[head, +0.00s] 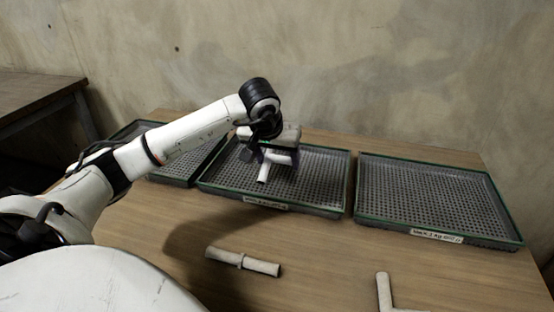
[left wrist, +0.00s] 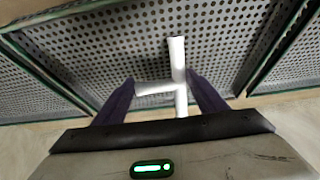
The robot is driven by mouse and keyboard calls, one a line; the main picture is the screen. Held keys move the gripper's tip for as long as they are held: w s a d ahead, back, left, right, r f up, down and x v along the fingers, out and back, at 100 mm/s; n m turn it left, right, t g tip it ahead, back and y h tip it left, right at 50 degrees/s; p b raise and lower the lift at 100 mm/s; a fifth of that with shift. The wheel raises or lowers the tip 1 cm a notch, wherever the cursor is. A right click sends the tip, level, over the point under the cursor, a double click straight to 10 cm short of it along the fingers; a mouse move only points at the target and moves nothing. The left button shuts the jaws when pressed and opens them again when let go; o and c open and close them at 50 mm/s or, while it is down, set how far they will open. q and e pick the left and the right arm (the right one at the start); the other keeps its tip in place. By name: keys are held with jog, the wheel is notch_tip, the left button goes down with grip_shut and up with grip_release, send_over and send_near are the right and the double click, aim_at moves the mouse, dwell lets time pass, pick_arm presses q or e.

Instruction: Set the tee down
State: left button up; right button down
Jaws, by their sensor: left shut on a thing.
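The white tee (head: 264,172) is between the fingers of my left gripper (head: 277,160), at the middle perforated tray (head: 325,207). In the left wrist view the tee (left wrist: 177,62) shows a long bar and a side branch, with the dark purple fingers of my left gripper (left wrist: 160,86) shut on it. The tray's grey perforated floor (left wrist: 110,60) lies behind the tee there. I cannot tell whether the tee touches that floor. Part of the tee is hidden by the gripper in the head view. My right gripper is not in view.
A right tray (head: 440,195) with a label looks empty. A left tray (head: 180,170) is partly behind my arm. A pale straight fitting with a collar (head: 243,262) lies on the wooden table (head: 330,250). Another pale fitting (head: 384,292) is cut off at the bottom edge.

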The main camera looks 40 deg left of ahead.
pick_arm(q)
jog(key=shift+f, duration=0.1)
jog(key=o, duration=1.4)
jog(key=shift+o, duration=0.2)
jog(key=shift+r, duration=0.35)
jog(key=p+v, duration=0.1)
jog(key=v, duration=1)
jog(key=shift+s+r, duration=0.15)
jog(key=shift+r, duration=0.15)
